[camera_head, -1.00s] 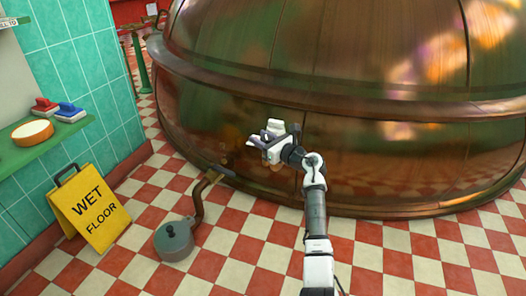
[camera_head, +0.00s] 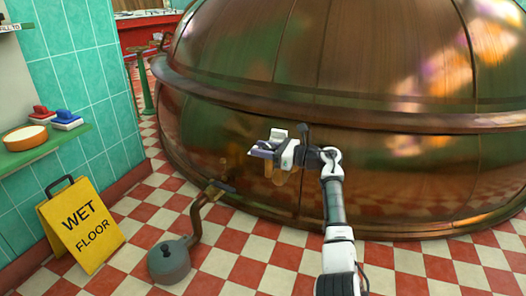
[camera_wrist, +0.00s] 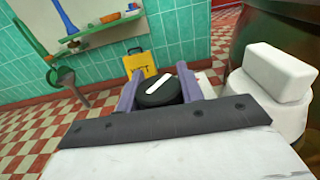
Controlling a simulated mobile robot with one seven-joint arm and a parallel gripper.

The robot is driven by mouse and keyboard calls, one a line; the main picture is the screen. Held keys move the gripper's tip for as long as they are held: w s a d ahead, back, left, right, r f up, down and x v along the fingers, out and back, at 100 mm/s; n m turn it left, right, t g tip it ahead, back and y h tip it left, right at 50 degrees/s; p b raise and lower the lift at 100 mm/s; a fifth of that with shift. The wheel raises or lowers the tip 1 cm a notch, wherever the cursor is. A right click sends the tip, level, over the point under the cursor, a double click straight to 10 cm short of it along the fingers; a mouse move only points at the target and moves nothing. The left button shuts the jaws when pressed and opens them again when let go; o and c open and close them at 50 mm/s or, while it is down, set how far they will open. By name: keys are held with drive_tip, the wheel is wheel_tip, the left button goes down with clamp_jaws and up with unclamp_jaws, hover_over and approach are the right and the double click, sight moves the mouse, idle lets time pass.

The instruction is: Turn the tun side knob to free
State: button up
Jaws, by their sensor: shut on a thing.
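The copper tun (camera_head: 400,165) fills the middle and right of the head view. My gripper (camera_head: 260,151) is in front of its lower left side. In the wrist view, a round black knob (camera_wrist: 158,94) with a white line on its face sits between the two grey-purple fingers of my gripper (camera_wrist: 159,92). The fingers are shut on it from both sides. The white line slants up to the right in that view. The knob cannot be made out in the head view, and no setting mark shows beside it.
A bent copper pipe (camera_head: 196,216) runs from the tun's lower left to a grey lidded pot (camera_head: 170,262) on the checkered floor. A yellow wet floor sign (camera_head: 82,224) stands at left, by a green shelf (camera_head: 50,146) with a bowl and brushes. Floor between is clear.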

drive_tip(key=o, duration=0.7)
drive_tip(key=p+v, duration=0.2)
drive_tip(key=v, duration=1.1)
drive_tip(key=shift+s+d+p, duration=0.1)
drive_tip(key=shift+d+p, duration=0.25)
